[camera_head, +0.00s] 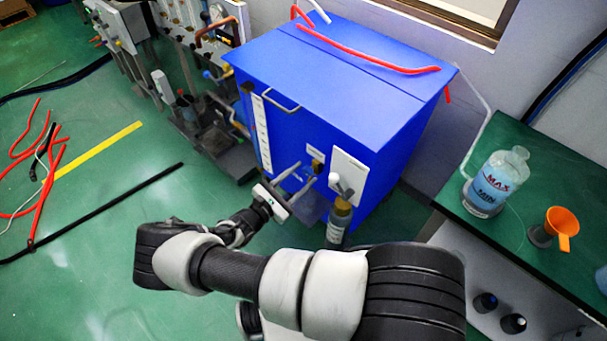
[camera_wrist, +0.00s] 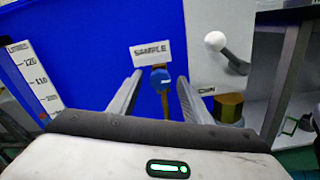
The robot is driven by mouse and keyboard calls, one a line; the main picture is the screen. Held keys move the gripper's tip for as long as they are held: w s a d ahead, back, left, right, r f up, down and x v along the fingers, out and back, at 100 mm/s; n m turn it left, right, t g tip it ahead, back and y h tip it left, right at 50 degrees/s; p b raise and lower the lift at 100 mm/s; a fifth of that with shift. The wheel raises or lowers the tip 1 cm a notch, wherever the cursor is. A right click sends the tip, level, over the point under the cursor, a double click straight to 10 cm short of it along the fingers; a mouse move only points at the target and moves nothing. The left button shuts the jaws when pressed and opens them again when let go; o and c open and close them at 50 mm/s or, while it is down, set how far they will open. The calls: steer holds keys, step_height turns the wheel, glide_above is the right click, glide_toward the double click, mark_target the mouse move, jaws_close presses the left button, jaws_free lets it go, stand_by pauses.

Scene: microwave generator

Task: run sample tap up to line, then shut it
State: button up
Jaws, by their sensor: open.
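The sample tap (camera_wrist: 160,79) has a round blue knob on a brass stem, under a white SAMPLE label (camera_wrist: 151,54) on the front of the blue tank (camera_head: 330,65). In the head view the tap (camera_head: 317,165) is small. My gripper (camera_head: 305,173) is open and empty, its fingers pointing at the tank front. In the wrist view the knob lies between the fingertips (camera_wrist: 160,77); I cannot tell whether they reach around it. A jar with a brownish-yellow top (camera_head: 338,222) stands low beside the tank front; it also shows in the wrist view (camera_wrist: 228,107). Its line is not readable.
A white panel with a white-knobbed lever (camera_wrist: 216,40) is right of the tap. A level scale (camera_head: 262,132) runs down the tank's left front. A green bench (camera_head: 545,185) at right holds a MAX/MIN bottle (camera_head: 495,185) and an orange funnel (camera_head: 562,225). Red hoses lie on the floor at left.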

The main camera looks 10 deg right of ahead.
steer(key=shift+w+d, duration=0.35)
steer(key=shift+d, duration=0.15)
steer(key=c, duration=1.1)
steer(key=shift+f+n+b, duration=0.25)
steer(key=shift+n+b, duration=0.55)
steer(key=shift+n, duration=0.1)
steer(key=n, duration=0.2)
steer(key=shift+r+n+b, duration=0.2)
steer(key=shift+n+b, duration=0.2)
steer(key=o, duration=1.1)
